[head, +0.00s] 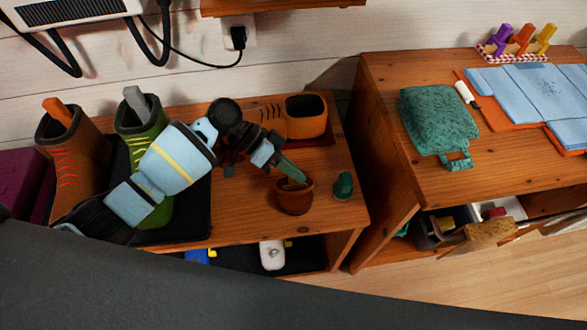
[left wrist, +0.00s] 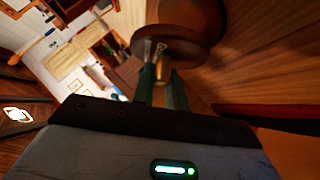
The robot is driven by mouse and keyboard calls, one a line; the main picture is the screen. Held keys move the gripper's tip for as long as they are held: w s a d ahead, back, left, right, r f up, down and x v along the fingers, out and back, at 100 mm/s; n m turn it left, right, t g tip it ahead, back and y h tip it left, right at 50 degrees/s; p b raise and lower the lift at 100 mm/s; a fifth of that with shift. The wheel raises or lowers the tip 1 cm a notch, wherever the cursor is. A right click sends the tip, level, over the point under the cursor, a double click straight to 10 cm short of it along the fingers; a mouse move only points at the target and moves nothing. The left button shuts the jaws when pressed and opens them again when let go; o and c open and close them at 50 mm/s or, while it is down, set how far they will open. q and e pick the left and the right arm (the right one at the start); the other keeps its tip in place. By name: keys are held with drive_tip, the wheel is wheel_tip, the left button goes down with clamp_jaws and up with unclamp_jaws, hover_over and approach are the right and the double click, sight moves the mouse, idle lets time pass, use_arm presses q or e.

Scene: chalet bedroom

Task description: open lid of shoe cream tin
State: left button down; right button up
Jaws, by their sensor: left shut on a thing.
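The shoe cream tin (head: 294,202) is a small brown round pot on the low wooden bench, near its front right. Its rim looks tilted, and I cannot tell whether the lid is fully seated or lifted. My left gripper (head: 298,177) reaches down from the upper left, with its green fingers at the top of the tin. In the left wrist view the brown tin (left wrist: 195,18) is just beyond the fingers (left wrist: 161,72). They are shut on a small golden part at the lid, partly hidden between them. My right gripper is not in view.
A small green object (head: 343,186) stands right of the tin. A second bench (head: 390,150) bears a green cushion (head: 438,118) and blue cloth (head: 535,90).

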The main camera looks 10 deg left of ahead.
use_arm(q)
drive_tip(key=c, duration=1.4)
unclamp_jaws()
drive_tip(key=v, duration=0.7)
drive_tip(key=shift+a+r, duration=0.25)
drive_tip(key=shift+a, duration=0.05)
